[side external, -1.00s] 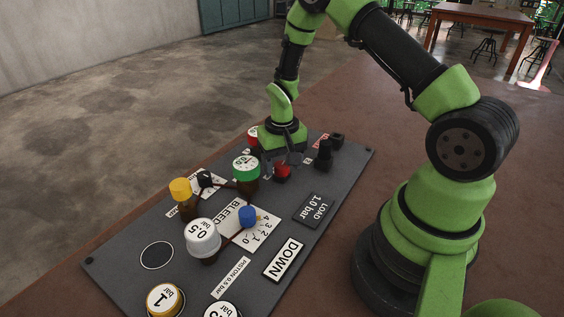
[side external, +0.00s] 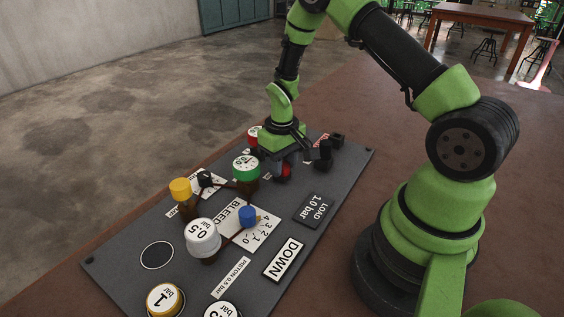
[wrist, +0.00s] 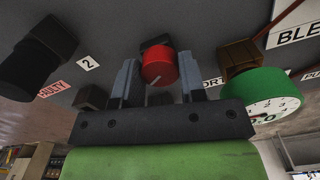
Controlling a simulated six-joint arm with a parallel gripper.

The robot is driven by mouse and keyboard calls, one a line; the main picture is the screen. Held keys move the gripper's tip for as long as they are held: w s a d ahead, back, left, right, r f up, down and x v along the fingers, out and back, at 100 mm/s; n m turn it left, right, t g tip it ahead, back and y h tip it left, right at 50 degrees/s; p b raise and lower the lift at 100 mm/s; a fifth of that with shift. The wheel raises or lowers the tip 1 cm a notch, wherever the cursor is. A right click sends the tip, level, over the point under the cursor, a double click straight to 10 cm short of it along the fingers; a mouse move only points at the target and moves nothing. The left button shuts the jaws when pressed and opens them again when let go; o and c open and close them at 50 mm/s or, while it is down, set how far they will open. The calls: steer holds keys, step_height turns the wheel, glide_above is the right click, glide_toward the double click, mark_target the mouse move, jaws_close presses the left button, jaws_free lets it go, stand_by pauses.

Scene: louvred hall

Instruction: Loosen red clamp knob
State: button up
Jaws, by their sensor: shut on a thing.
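The red clamp knob (side external: 286,172) is near the far end of the dark panel, partly hidden by my fingers in the side view. In the wrist view the round red knob (wrist: 159,68) shows a pale line on its face and sits on a dark block. My gripper (side external: 281,163) is low over the panel, with one finger on each side of the knob. It is shut on the knob. The exact contact is hard to see in either view.
A green-rimmed gauge (side external: 246,167) stands close by, also in the wrist view (wrist: 262,98). Black fittings (side external: 323,153) are on the other side. A red-rimmed gauge (side external: 253,136) stands behind. A white 0.5 gauge (side external: 202,237) and blue knob (side external: 248,214) are nearer the camera.

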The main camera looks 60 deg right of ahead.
steer(key=o, duration=0.9)
step_height(320, 180, up, 10)
